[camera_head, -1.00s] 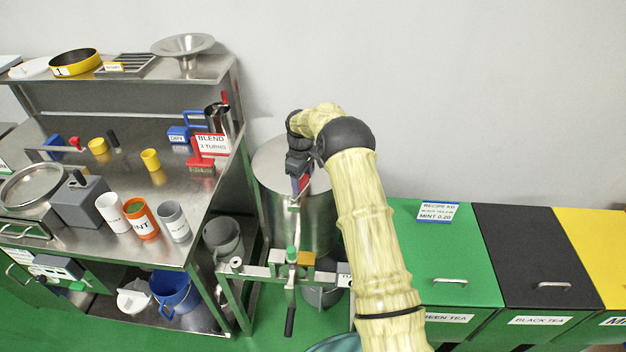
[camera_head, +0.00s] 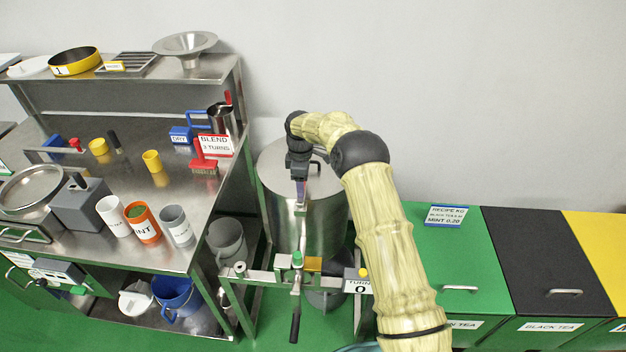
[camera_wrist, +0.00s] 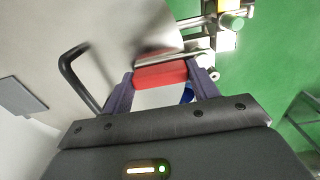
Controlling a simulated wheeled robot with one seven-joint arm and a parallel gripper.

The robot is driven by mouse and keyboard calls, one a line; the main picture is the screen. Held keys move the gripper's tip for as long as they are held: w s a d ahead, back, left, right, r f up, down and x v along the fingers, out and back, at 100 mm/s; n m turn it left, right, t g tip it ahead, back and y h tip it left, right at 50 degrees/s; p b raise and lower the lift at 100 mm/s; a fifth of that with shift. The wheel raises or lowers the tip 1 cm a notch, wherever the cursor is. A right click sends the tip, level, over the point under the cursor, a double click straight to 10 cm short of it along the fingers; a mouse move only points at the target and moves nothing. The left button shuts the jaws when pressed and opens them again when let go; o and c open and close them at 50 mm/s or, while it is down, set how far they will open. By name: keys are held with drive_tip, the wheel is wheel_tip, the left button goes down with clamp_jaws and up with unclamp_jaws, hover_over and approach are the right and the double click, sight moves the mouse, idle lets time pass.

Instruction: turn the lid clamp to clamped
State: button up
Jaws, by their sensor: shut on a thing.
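The lid clamp shows in the wrist view as a red grip (camera_wrist: 160,76) beside a metal bar. My gripper (camera_wrist: 161,88) has one finger on each side of this red grip and is shut on it. In the head view my gripper (camera_head: 301,190) points down at the front upper edge of the steel drum (camera_head: 325,222). There, the gripper and wrist hide most of the clamp, and I cannot read its angle clearly. The drum's lid (camera_head: 277,158) lies on top, partly behind my arm.
A black bent handle (camera_wrist: 75,75) stands close beside my gripper. The workbench (camera_head: 185,235) is on the left, a green bin (camera_head: 470,262) on the right.

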idle(0.4)
drive_tip(key=o, duration=1.4)
drive_tip(key=shift+r, duration=0.1)
wheel_tip(320, 180, up, 17)
drive_tip(key=shift+r+b, duration=0.15)
drive_tip(key=shift+b, duration=0.85)
